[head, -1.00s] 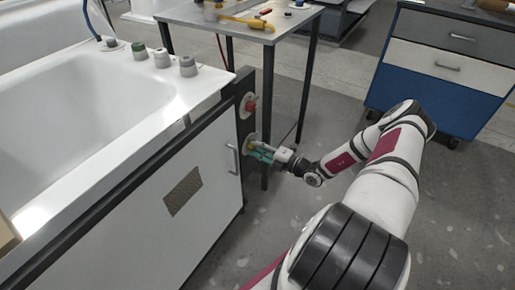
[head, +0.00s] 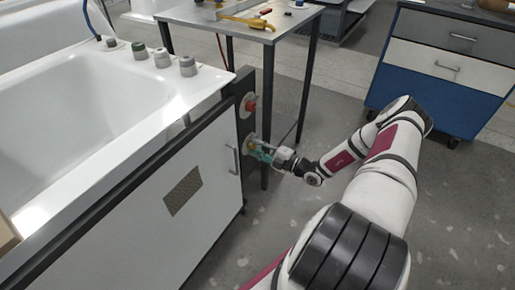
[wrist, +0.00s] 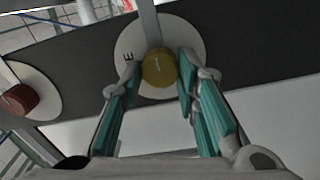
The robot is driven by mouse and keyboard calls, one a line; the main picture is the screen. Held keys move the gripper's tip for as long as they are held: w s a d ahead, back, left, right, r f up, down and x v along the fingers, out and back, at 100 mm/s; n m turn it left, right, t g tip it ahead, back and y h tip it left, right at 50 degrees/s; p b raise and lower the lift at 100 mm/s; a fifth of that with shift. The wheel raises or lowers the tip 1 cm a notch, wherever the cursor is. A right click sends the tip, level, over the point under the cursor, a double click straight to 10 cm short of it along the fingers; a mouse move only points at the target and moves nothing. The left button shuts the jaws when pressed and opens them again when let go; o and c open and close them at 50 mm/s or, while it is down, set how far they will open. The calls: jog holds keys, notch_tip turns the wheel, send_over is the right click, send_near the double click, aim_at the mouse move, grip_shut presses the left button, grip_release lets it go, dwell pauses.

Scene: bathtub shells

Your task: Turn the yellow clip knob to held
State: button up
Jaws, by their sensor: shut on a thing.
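The yellow clip knob (wrist: 159,68) sits on a round white dial plate (wrist: 128,42) with a pale line on its face. A dark letter like an E shows on the plate, left of the knob. My gripper (wrist: 160,74) has its teal fingers on either side of the knob and is shut on it. In the head view, my gripper (head: 260,152) reaches the dark end panel of the tub from the right. The knob there is small and mostly hidden by the fingers. Which marking the knob's line points to cannot be told.
A red knob (head: 250,106) sits above on the same dark panel, and it shows at left in the wrist view (wrist: 14,98). A metal table (head: 240,22) with tools stands behind.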

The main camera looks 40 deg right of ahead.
jog(key=o, duration=1.2)
jog(key=shift+d, duration=0.1)
jog(key=shift+c, duration=0.2)
jog(key=v, duration=1.2)
jog(key=shift+r, duration=0.15)
